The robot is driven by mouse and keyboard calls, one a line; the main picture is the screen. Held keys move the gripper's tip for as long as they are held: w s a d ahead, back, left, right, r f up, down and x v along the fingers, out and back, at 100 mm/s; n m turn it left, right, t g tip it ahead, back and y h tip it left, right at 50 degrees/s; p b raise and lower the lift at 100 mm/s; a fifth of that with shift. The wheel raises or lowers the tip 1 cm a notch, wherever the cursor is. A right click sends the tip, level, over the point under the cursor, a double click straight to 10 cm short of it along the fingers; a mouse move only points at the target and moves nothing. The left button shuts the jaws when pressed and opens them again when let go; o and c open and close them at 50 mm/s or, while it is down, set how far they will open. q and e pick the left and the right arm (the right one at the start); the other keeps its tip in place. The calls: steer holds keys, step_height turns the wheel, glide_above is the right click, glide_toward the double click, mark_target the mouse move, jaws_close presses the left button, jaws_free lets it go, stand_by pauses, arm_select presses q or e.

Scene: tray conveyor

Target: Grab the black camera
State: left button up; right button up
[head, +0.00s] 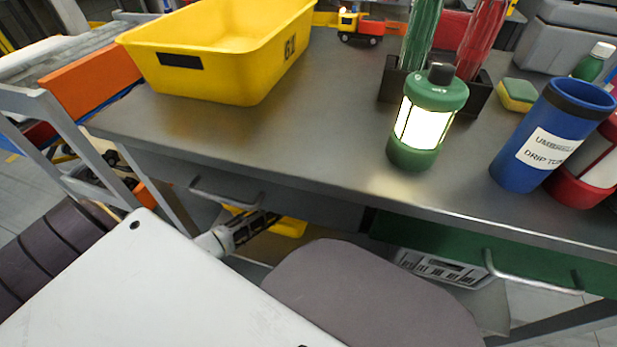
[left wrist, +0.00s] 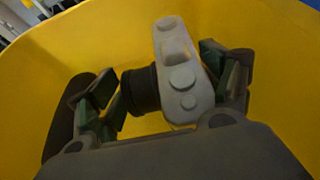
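The camera (left wrist: 182,82) has a pale grey body and a black lens (left wrist: 141,91). It lies tilted in a yellow bin (left wrist: 285,80) in the left wrist view, its lens facing left. My left gripper (left wrist: 168,88) has its fingers spread on either side of the camera, one beside the lens and one beside the body. Whether they touch it is unclear. In the head view my left gripper (head: 255,228) is low under the table, by a partly hidden yellow bin (head: 291,228). The camera cannot be made out there. My right gripper is out of view.
The grey table (head: 330,130) carries a yellow tub (head: 210,85), a green lantern (head: 428,118), a blue umbrella drip tube (head: 540,145) and a sponge (head: 517,95). Its front edge and a drawer handle (head: 225,193) are near my left arm. A white basket (head: 440,267) is below right.

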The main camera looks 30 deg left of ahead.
arm_select(q)
steer(key=c, duration=1.1)
steer(key=shift+r, duration=0.15)
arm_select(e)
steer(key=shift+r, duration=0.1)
arm_select(q)
steer(key=shift+w+r+p, duration=0.1)
steer(key=shift+r+p, duration=1.4)
steer(key=shift+r, duration=0.5)
step_height(320, 180, up, 4)
steer(key=p, duration=0.2)
steer(key=shift+p, duration=0.3)
steer(key=shift+r+p, duration=0.55)
steer(key=shift+r, duration=0.35)
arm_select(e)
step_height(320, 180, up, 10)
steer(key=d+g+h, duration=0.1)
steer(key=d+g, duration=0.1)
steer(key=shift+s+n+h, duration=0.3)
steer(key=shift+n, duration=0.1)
